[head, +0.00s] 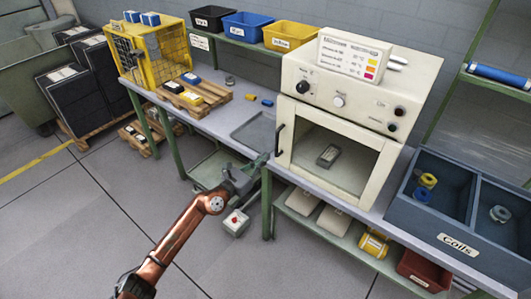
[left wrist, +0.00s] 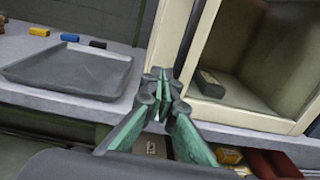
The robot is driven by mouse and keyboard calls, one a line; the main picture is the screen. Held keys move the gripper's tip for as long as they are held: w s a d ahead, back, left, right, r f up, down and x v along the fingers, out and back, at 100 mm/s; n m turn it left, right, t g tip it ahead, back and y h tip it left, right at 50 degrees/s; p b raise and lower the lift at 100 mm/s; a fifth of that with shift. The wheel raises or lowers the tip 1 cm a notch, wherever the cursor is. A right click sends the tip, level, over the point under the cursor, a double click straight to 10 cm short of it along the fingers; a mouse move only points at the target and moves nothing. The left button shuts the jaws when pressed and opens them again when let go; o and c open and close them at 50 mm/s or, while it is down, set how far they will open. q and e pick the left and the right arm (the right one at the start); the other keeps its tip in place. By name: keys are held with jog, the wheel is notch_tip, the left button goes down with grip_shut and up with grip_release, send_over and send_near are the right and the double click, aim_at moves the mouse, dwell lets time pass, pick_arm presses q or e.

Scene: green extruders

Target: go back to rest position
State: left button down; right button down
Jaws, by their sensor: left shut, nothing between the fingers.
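My left gripper (head: 262,160) is at the front edge of the workbench, just left of the cream oven (head: 345,110). Its fingers are together with nothing between them, and it also shows in the left wrist view (left wrist: 160,82). The arm reaches up from the bottom left of the head view. The oven's dark handle (head: 280,140) is a little above and right of the fingertips; I see no clear contact. My right gripper is not in view.
A grey tray (head: 256,131) lies on the bench (head: 215,115) left of the oven. A yellow cage (head: 150,55) and small pallet (head: 190,98) stand farther left. A blue coil bin (head: 408,212) is at right. Open floor (head: 80,230) lies left of my arm.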

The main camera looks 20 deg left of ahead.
pick_arm(q)
jog(key=p+v, duration=0.1)
jog(key=v, duration=0.7)
jog(key=shift+a+f, duration=0.2)
jog(key=shift+f, duration=0.05)
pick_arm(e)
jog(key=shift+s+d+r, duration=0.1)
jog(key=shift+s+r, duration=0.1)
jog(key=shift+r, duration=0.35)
